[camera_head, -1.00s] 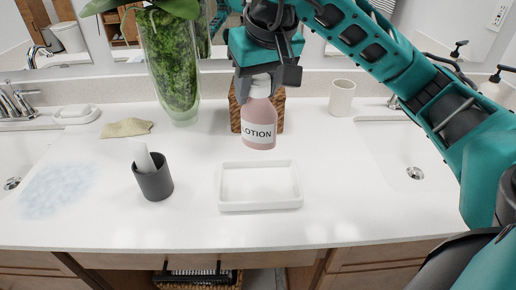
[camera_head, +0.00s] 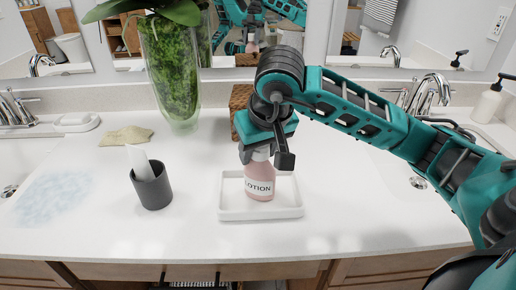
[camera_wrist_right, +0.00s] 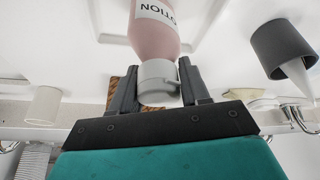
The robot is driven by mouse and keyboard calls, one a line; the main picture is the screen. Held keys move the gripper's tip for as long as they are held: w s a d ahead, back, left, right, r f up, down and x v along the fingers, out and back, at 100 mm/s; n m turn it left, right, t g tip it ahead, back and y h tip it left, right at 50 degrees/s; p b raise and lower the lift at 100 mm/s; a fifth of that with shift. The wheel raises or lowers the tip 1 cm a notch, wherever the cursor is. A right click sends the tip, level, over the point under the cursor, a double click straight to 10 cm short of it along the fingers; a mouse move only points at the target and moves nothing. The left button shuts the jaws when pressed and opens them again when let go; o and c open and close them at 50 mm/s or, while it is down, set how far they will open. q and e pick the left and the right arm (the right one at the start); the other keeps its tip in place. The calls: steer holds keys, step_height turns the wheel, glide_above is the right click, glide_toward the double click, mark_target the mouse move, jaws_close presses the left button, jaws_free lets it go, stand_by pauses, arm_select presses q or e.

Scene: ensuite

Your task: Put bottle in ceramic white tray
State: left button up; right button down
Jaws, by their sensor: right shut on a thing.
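The pink lotion bottle (camera_head: 260,182) is upright within the outline of the white ceramic tray (camera_head: 228,213) in the head view. Whether its base touches the tray floor is hard to tell. My right gripper (camera_head: 264,154) is above the bottle, shut on its pale cap. In the right wrist view the bottle (camera_wrist_right: 155,32) shows with its cap between the two fingers (camera_wrist_right: 160,85). My left gripper is not in view.
A dark grey cup (camera_head: 152,188) with a white tube stands left of the tray. A folded beige cloth (camera_head: 126,136), a glass vase (camera_head: 172,75) and a wicker box (camera_head: 239,105) are behind. The counter in front of the tray is clear.

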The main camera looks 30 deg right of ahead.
steer(key=c, duration=1)
jaws_free()
steer(key=shift+f, duration=0.15)
steer(key=o, duration=0.5)
steer(key=shift+c, duration=0.2)
steer(key=shift+r, duration=0.3)
steer(key=p+v, duration=0.2)
steer(key=v, duration=0.9)
steer(key=shift+r, duration=0.4)
